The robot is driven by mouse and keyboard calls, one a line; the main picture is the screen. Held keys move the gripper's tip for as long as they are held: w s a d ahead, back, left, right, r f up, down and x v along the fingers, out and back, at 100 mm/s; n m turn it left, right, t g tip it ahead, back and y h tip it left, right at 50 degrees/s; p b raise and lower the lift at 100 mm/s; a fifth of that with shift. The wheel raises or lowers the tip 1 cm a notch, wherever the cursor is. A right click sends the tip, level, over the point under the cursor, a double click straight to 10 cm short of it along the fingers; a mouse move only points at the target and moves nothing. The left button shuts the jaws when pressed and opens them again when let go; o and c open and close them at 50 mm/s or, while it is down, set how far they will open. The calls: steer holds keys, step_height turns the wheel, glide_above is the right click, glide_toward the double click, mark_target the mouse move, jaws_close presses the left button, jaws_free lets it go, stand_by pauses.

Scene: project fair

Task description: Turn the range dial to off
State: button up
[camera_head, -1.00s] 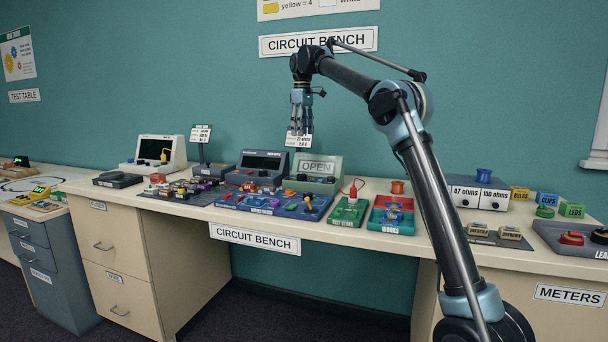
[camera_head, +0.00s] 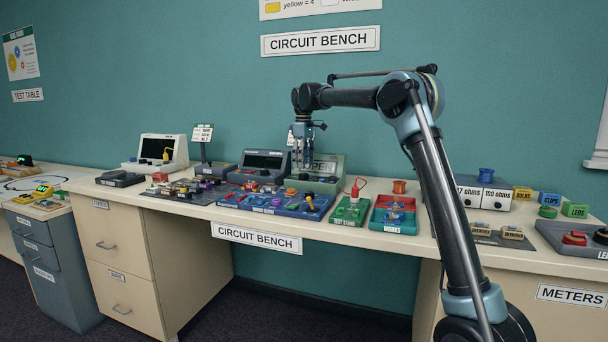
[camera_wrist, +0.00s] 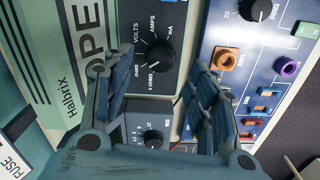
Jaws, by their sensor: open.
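A pale green meter (camera_head: 325,169) with an OPEN display stands at the back of the bench, partly hidden behind my gripper. In the wrist view, its dark panel (camera_wrist: 177,20) has a round black dial (camera_wrist: 158,55) ringed by labels including OHMS, VOLTS, AMPS and mA. The dial's exact setting is too small to read surely. A second, smaller black dial (camera_wrist: 153,138) shows on a grey panel, between my fingers. My gripper (camera_head: 304,163) is open and empty, pointing down in front of the green meter. In the wrist view its fingertips (camera_wrist: 156,84) flank the space below the larger dial, without visible contact.
A dark grey instrument (camera_head: 261,166) stands just left of the green meter. A blue component board (camera_head: 290,208) lies in front, with another knob (camera_wrist: 260,9) in the wrist view.

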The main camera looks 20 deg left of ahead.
mark_target(304, 174)
steer(key=shift+f, duration=2.4)
steer(key=c, duration=1.1)
